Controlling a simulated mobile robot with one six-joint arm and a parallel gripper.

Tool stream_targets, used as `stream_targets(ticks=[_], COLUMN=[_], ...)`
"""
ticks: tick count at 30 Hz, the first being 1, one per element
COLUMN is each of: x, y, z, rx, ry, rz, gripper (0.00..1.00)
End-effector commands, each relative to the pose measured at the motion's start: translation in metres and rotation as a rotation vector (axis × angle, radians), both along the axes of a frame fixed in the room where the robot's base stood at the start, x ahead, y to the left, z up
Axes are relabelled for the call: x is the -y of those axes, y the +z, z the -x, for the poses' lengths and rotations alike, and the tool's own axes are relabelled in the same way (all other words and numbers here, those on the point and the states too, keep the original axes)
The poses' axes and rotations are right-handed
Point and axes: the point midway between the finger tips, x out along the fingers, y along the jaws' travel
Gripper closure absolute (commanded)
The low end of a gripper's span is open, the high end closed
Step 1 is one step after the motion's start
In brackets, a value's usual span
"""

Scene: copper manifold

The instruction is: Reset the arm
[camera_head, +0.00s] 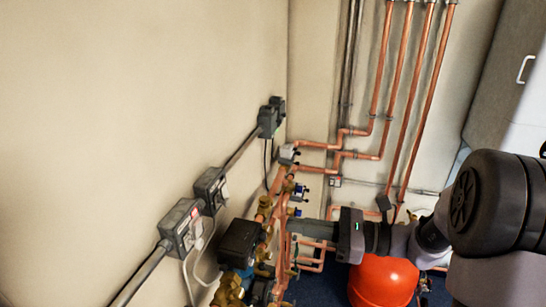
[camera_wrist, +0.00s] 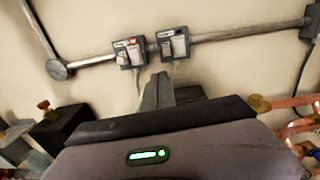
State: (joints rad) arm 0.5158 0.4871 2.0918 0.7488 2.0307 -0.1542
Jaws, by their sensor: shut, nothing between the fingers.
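My arm reaches in from the right side of the head view, in front of the copper pipework. My gripper (camera_head: 292,226) points left toward the copper manifold (camera_head: 270,222) and overlaps it in the picture; I cannot tell whether it touches. In the wrist view my gripper (camera_wrist: 160,77) shows its fingers together, with nothing between them. They point toward the wall with the sockets. The gripper body hides part of the pipes behind it.
Two grey socket boxes (camera_head: 182,228) sit on a conduit along the left wall. A black box (camera_head: 240,243) stands among brass valves. Copper risers (camera_head: 402,95) climb the back wall. A red tank (camera_head: 381,283) is below my arm. A grey cabinet (camera_head: 508,70) stands right.

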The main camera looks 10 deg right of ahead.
Motion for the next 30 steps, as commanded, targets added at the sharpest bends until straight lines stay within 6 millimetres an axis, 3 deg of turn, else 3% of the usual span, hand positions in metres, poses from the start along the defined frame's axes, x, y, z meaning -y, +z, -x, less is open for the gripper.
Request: stream_targets(ticks=[2,3,6,9,12,15,18,30], x=[-0.032,-0.05,-0.073,-0.055,-0.03,-0.013,-0.006,-0.005], y=[-0.028,-0.049,-0.123,-0.183,-0.213,-0.22,-0.217,-0.211], z=[0.033,0.06,0.138,0.184,0.198,0.2,0.199,0.198], rx=[0.061,0.116,0.327,0.584,0.826,0.994,1.07,1.077], ry=[0.116,0.204,0.444,0.6,0.668,0.68,0.678,0.677], rz=[0.16,0.295,0.724,1.127,1.437,1.626,1.708,1.718], gripper=[1.0,1.0,1.0,1.0,1.0,1.0,1.0,1.0])
